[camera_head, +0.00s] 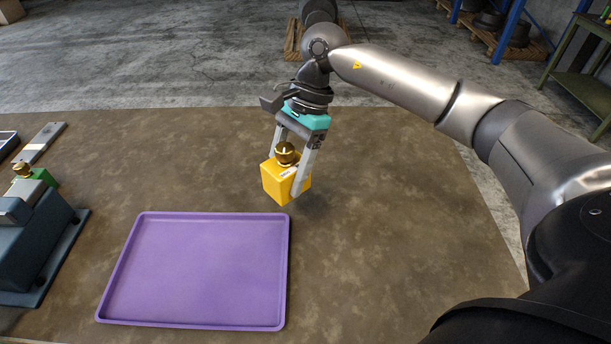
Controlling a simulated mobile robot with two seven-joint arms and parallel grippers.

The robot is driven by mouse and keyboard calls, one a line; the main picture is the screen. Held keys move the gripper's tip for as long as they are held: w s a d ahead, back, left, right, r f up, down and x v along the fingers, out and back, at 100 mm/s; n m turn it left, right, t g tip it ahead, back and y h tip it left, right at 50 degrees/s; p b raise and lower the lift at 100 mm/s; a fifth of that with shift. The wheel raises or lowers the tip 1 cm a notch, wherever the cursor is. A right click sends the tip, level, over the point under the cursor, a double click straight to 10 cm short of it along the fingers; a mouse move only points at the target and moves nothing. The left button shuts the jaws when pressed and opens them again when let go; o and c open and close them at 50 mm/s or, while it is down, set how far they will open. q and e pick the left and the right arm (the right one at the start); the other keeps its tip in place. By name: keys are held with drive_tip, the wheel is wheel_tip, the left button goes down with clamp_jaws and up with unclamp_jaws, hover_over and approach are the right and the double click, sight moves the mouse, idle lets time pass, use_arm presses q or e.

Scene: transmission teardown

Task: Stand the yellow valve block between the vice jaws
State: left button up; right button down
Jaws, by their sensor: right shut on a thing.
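The yellow valve block (276,184), with a brass knob on top, is upright and slightly turned behind the top right corner of the purple tray. My right gripper (286,174) is shut on it, one finger on each side, pointing down. The block seems to be just above the table; I cannot tell the gap exactly. The blue-grey vice (32,243) is at the left edge, partly cut off. A green block (42,177) with a brass knob shows at its far end; I cannot tell whether it is in the jaws. My left gripper is out of view.
The empty purple tray (200,318) lies in the middle front, between the vice and the right side. A grey metal plate (41,142) and a dark box (7,143) lie behind the vice. The brown table (400,230) is clear on the right.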

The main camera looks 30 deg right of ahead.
drive_tip(key=w+d+r+m+t+p, duration=0.3)
drive_tip(key=d+r+m+p, duration=0.25)
drive_tip(key=m, duration=0.25)
drive_tip(key=shift+m+h, duration=0.3)
drive_tip(key=f, duration=1)
drive_tip(key=f+p, duration=0.1)
drive_tip(key=f, duration=0.4)
drive_tip(key=shift+w+d, duration=0.2)
drive_tip(key=shift+w, duration=0.05)
drive_tip(key=shift+f, duration=2.25)
drive_tip(key=shift+f, duration=0.15)
unclamp_jaws()
drive_tip(key=shift+s, duration=0.1)
